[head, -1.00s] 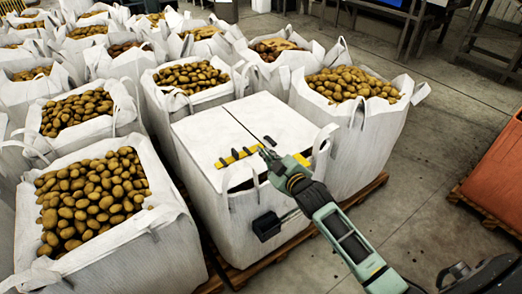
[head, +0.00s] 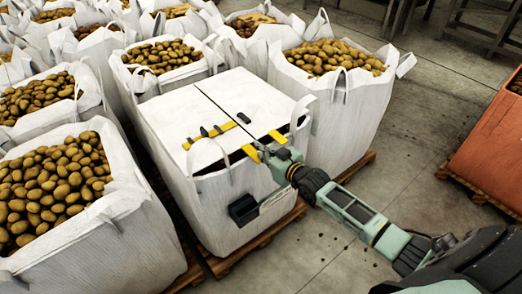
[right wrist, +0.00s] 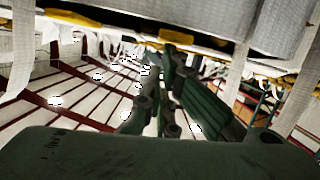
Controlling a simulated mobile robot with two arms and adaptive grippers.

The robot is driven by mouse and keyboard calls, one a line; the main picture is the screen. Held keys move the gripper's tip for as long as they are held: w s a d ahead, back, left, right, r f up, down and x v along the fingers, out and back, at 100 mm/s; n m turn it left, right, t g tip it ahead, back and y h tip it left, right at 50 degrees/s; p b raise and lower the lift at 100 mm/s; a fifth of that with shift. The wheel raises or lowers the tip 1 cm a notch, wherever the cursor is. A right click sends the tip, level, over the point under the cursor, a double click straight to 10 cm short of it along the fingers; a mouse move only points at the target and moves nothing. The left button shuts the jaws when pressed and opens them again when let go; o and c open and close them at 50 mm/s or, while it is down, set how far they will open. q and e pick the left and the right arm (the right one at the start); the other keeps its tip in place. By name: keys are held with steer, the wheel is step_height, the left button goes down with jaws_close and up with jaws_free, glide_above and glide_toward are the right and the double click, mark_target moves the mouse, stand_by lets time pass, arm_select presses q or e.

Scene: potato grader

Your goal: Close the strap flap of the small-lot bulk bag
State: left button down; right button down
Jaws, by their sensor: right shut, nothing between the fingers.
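The small-lot bulk bag (head: 205,215) is a white square bag with two flat white top panels split by a dark seam. A yellow strap with dark pieces (head: 210,136) lies across the panels near the front edge. Short yellow pieces (head: 251,153) (head: 277,136) show at the front right edge, where a dark gap shows under the panel. My right gripper (head: 264,153) is shut and empty at this edge, beside the yellow pieces; I cannot tell whether it touches them. In the right wrist view its fingers (right wrist: 160,85) show below white fabric with yellow edging (right wrist: 190,44). My left gripper is out of view.
A black box (head: 242,210) sits on the bag's front side. White lifting loops (head: 303,110) rise at its corners. Open bags of potatoes (head: 335,85) crowd the left, back and right. An orange crate (head: 490,150) stands far right.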

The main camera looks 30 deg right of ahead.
steer(key=shift+f, duration=0.3)
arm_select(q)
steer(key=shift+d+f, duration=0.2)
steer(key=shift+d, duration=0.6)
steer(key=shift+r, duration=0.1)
arm_select(e)
steer(key=shift+r, duration=0.15)
